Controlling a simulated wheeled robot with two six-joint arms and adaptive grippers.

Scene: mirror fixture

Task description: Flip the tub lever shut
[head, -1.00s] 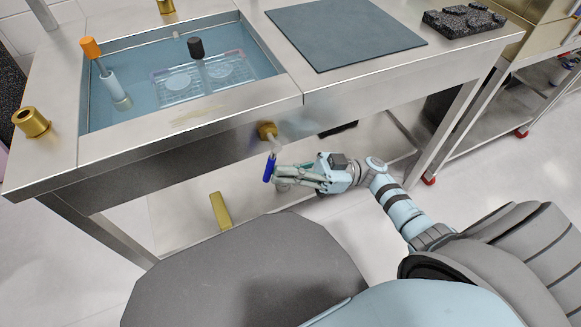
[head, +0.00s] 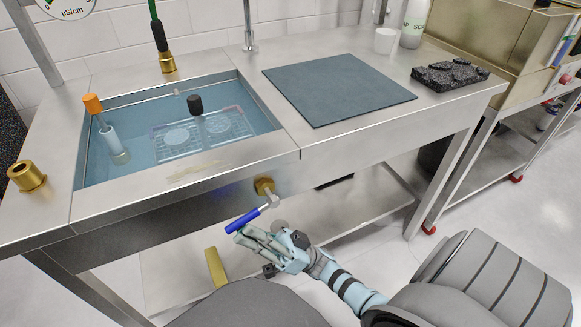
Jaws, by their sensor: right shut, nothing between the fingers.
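The tub (head: 185,168) is a blue-walled basin sunk in the left part of the steel bench. Below its front edge, a brass fitting (head: 263,186) with a small metal valve sticks out of the bench's front panel. The valve carries a blue lever (head: 247,218) that slants down to the left. My right gripper (head: 240,232) is shut and empty, its fingertips just under the lever's lower left end. They look to be touching it, but I cannot be sure. My left gripper is not in view.
A dark mat (head: 338,88) and a black textured block (head: 450,75) lie on the bench. An orange-topped rod (head: 104,125) and a clear rack (head: 203,130) are in the tub. A brass bar (head: 215,267) shows below the bench. The bench leg (head: 440,180) stands right of my arm.

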